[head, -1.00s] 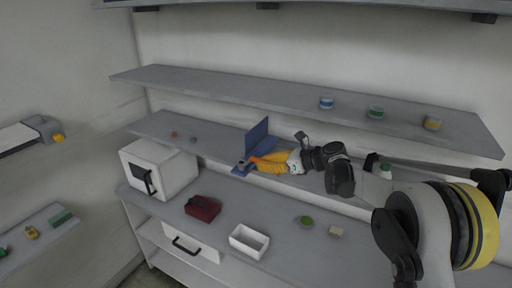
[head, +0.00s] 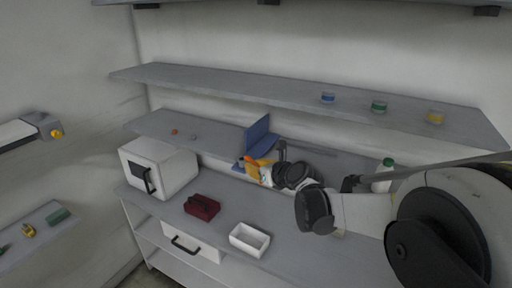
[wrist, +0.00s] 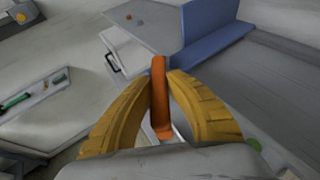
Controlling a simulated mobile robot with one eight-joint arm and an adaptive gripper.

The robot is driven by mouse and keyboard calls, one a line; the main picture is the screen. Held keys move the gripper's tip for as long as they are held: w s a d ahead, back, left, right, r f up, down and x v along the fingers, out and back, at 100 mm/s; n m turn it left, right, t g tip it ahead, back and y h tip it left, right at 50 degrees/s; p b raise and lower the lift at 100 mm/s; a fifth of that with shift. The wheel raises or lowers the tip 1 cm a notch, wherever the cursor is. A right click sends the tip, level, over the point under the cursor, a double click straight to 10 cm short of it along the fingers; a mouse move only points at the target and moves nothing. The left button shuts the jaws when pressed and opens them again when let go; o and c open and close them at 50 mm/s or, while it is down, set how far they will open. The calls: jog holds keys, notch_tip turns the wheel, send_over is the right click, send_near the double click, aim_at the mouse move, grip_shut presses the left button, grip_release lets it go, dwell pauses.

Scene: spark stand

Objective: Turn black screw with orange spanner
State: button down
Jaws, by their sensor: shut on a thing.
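My gripper (wrist: 158,82) has yellow ribbed fingers, shut on the orange spanner (wrist: 159,112), which stands out between them in the wrist view. In the head view my gripper (head: 256,169) is at the middle shelf, just in front of the blue stand (head: 258,136). The spanner's orange tip (head: 249,158) shows at the stand's base. The blue stand, an upright panel on a flat base, also shows ahead and to the right in the wrist view (wrist: 207,32). I cannot make out the black screw in either view, nor whether the spanner touches the stand.
A white box with a black handle (head: 178,174) stands left on the counter, with a red caddy (head: 202,207) and a white tray (head: 250,241). A white bottle with a green cap (head: 383,177) stands right. Cans line the upper shelf (head: 225,86) above.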

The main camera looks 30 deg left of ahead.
aim_at(256, 162)
jog(key=shift+w+d, duration=0.2)
jog(key=shift+w, duration=0.15)
jog(key=shift+r, duration=0.1)
jog(key=shift+r+p, duration=0.3)
jog(key=shift+r, duration=0.35)
jog(key=shift+r+p, duration=1.35)
jog(key=shift+r, duration=1.15)
